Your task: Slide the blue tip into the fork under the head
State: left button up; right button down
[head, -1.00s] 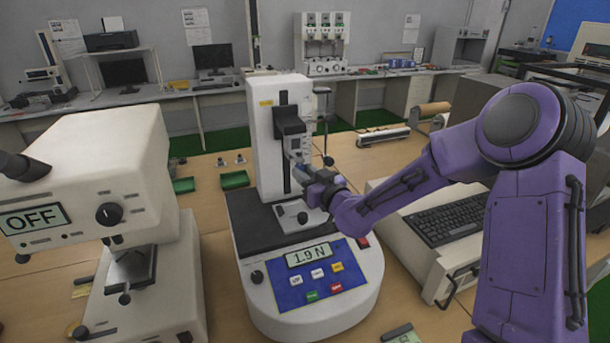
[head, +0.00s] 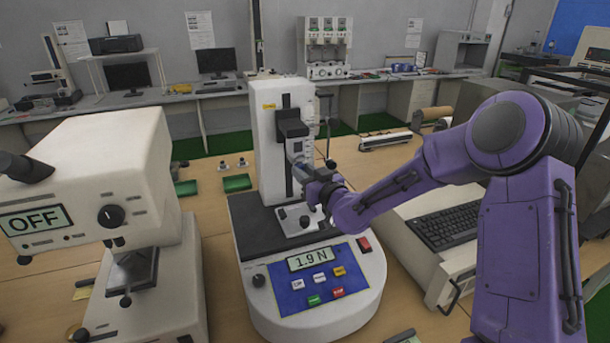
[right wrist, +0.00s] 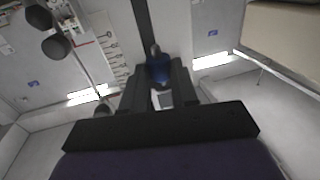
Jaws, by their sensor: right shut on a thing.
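A white force tester has a tall column (head: 267,150) with a black head (head: 291,130) on its front. My right gripper (head: 308,181) is at the column's front, below the head and above the small metal plate (head: 297,219). In the right wrist view my right gripper (right wrist: 158,84) is shut on the blue tip (right wrist: 158,69), which sits between its black fingers. A grey end sticks up beyond the blue part. The fork is too small to make out, so I cannot tell whether the tip touches it. My left gripper is out of view.
The tester's blue panel (head: 318,282) reads 1.9 N. A white instrument reading OFF (head: 80,165) stands at the left. A keyboard (head: 442,218) on a beige case is at the right, beneath my right arm. Small green blocks (head: 236,183) lie left of the column.

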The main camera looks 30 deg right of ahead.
jog(key=shift+w+d, duration=0.15)
jog(key=shift+w, duration=0.3)
jog(key=shift+w, duration=0.1)
jog(key=shift+w+d, duration=0.15)
jog(key=shift+w, duration=0.65)
jog(key=c, duration=0.8)
grip_release()
jog(key=shift+s, duration=0.1)
